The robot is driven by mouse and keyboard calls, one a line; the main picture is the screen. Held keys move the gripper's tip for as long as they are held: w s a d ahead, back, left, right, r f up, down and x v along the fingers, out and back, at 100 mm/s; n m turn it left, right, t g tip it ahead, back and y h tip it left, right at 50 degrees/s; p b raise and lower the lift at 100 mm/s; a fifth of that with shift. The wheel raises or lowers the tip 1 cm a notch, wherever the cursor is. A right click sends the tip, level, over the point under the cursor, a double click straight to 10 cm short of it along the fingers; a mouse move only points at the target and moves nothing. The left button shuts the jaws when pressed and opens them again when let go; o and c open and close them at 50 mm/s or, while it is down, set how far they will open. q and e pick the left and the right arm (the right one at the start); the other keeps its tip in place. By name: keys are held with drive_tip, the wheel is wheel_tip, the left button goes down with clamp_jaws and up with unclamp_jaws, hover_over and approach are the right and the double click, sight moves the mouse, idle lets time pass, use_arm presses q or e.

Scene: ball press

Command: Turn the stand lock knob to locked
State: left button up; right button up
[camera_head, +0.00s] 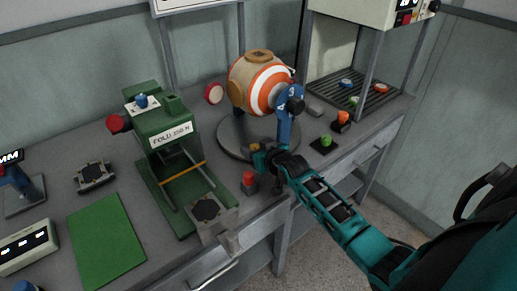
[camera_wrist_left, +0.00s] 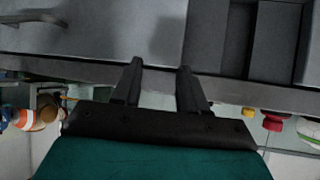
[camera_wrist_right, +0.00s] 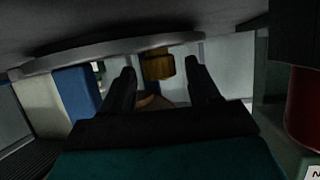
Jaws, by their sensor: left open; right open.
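A striped orange and white ball (camera_head: 262,85) rests on a stand with a blue upright (camera_head: 285,125) and a round grey base (camera_head: 232,140). A small brass-yellow knob, seemingly the stand lock knob (camera_head: 255,147), shows low at the stand's front. My right gripper (camera_head: 265,157) is beside it, partly hiding it. In the right wrist view the knob (camera_wrist_right: 158,66) appears between the open fingers (camera_wrist_right: 160,75); I cannot tell whether they touch it. My left gripper (camera_wrist_left: 157,75) is open and empty, near the bench's grey front, and out of the head view.
A green press (camera_head: 165,140) labelled "FOLD DRN" stands left of the stand. A red button (camera_head: 249,178) stands close to my right gripper. A green button (camera_head: 325,142) and an orange one (camera_head: 342,118) are to the right. A green mat (camera_head: 105,240) lies at left.

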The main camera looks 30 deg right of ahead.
drive_tip(key=shift+s, duration=0.15)
drive_tip(key=v, duration=1.2)
drive_tip(key=shift+s+r, duration=0.25)
drive_tip(key=shift+r, duration=0.05)
